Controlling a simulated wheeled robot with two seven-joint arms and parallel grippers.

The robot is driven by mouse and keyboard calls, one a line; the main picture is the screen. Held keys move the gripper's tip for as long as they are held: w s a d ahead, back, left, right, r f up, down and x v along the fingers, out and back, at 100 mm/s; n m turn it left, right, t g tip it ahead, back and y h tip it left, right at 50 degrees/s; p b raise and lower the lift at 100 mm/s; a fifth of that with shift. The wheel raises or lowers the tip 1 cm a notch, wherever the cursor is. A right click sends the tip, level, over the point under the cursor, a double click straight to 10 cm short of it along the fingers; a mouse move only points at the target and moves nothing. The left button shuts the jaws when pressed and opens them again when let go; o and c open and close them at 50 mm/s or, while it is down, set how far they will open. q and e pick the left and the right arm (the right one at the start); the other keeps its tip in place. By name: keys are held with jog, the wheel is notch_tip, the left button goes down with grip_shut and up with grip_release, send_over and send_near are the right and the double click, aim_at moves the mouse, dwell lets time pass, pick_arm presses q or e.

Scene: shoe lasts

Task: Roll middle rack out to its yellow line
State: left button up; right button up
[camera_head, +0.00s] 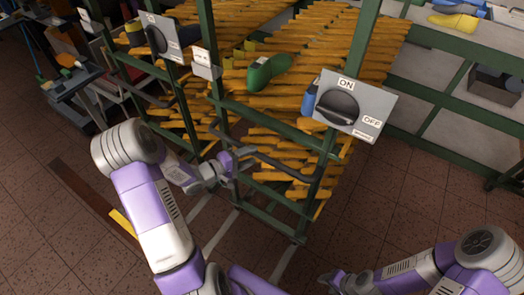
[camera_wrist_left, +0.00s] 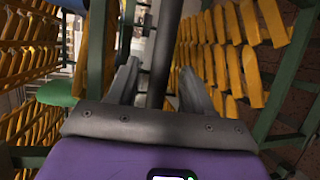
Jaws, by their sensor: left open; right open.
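The rack (camera_head: 330,150) in front of me has a green metal frame and slatted shelves full of yellow-orange shoe lasts. A dark handle bar (camera_head: 275,163) runs across its front. My left gripper (camera_head: 236,160) is at the left part of this bar. In the left wrist view the dark bar (camera_wrist_left: 163,45) lies between the open fingers (camera_wrist_left: 158,88); I cannot tell whether they touch it. A short yellow line (camera_head: 122,222) marks the floor at left. My right gripper (camera_head: 337,281) is open and empty at the bottom, away from the rack.
A panel with a dark knob (camera_head: 340,105), marked ON and OFF, is on the rack's right post. Another rack with a similar panel (camera_head: 168,38) stands to the left. A green last (camera_head: 266,72) lies on top. The tiled floor in front (camera_head: 215,225) has pale lines.

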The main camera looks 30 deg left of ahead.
pick_arm(q)
jog(key=b+x, duration=0.1)
jog(key=x, duration=0.4)
grip_shut()
